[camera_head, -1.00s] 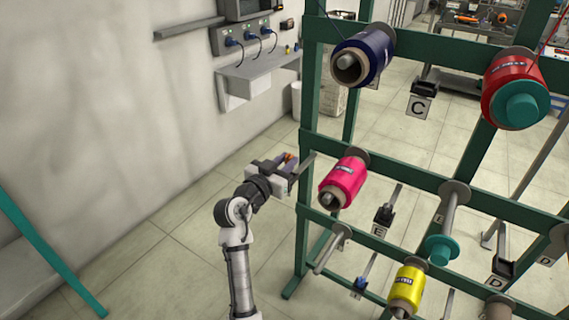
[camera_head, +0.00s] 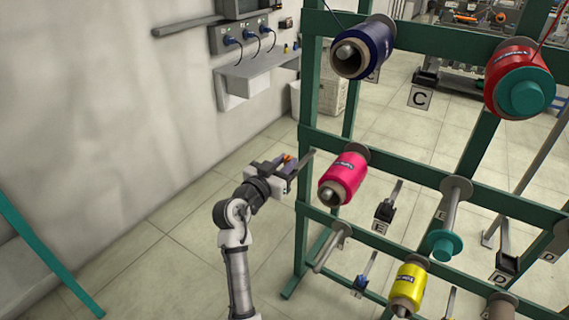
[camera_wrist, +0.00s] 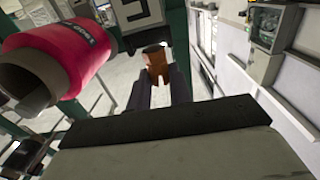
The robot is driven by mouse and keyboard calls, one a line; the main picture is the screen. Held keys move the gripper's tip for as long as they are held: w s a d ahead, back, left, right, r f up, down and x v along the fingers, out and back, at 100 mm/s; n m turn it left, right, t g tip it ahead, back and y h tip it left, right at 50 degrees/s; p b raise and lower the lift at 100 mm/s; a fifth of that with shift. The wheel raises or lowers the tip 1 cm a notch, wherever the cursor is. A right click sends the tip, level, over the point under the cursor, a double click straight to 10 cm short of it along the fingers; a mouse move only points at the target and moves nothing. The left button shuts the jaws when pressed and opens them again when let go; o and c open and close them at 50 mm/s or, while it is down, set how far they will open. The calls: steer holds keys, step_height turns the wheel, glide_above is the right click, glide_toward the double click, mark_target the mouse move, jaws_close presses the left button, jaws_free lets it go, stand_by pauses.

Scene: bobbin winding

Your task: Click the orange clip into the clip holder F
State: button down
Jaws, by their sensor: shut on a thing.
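My gripper (camera_head: 287,165) is shut on the orange clip (camera_head: 289,157), held in the air just left of the green rack, near the pink bobbin. In the wrist view the orange clip (camera_wrist: 155,60) stands upright between the two grey fingertips (camera_wrist: 158,88). Beyond it at the top is a pale plate (camera_wrist: 137,12) with a dark mark, cut off by the frame edge. I cannot read an F on any label, so I cannot tell which part is clip holder F. The clip is apart from the rack.
The green rack (camera_head: 420,170) fills the right side. The pink bobbin (camera_head: 343,180) hangs close to the right of my gripper and at left in the wrist view (camera_wrist: 60,60). Blue, red and yellow bobbins hang elsewhere.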

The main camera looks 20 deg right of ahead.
steer(key=shift+f+b, duration=0.75)
steer(key=shift+f, duration=0.05)
steer(key=shift+r, duration=0.1)
steer(key=c, duration=1.2)
jaws_free()
steer(key=b+v, duration=0.3)
steer(key=v, duration=1.1)
steer(key=shift+d, duration=0.1)
